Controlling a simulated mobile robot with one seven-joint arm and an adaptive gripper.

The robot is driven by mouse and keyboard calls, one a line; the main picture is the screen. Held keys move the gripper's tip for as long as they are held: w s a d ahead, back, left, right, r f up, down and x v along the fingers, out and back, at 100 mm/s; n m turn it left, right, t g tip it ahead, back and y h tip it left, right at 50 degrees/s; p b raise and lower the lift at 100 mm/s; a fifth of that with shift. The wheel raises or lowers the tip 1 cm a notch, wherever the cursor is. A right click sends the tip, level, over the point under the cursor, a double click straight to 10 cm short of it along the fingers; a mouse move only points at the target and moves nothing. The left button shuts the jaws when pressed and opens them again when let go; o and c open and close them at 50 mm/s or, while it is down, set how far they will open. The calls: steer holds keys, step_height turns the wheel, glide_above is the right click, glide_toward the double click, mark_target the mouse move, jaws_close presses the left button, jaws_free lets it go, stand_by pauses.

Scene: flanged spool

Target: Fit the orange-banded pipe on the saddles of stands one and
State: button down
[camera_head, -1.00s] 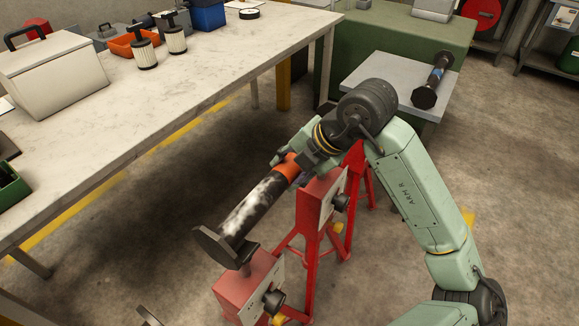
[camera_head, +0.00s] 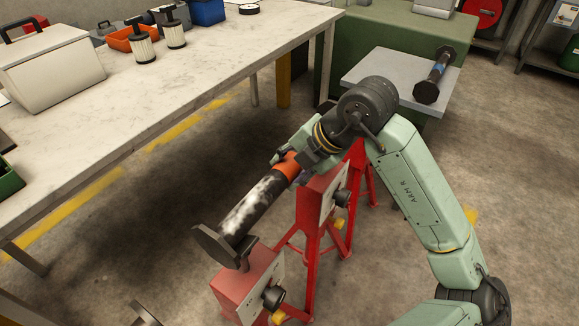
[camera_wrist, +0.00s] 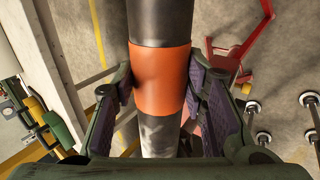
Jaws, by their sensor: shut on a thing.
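The pipe slants over the red stands. Its flange is just above or beside the top of the near red stand (camera_head: 245,283); I cannot tell whether they touch. A second red stand (camera_head: 322,200) is under the middle of the pipe. My wrist hides the pipe's far end and part of a further red stand (camera_head: 356,160).
A long pale workbench (camera_head: 150,100) runs along the left, with a white case (camera_head: 52,72) and filters on it. Open floor lies between bench and stands.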

steer(key=shift+f+b, duration=0.8)
steer(key=shift+b, duration=0.15)
steer(key=c, duration=1.3)
jaws_free()
steer(key=o, duration=0.4)
steer(key=shift+f, duration=0.1)
steer(key=v, duration=1.2)
steer(key=shift+d, duration=0.1)
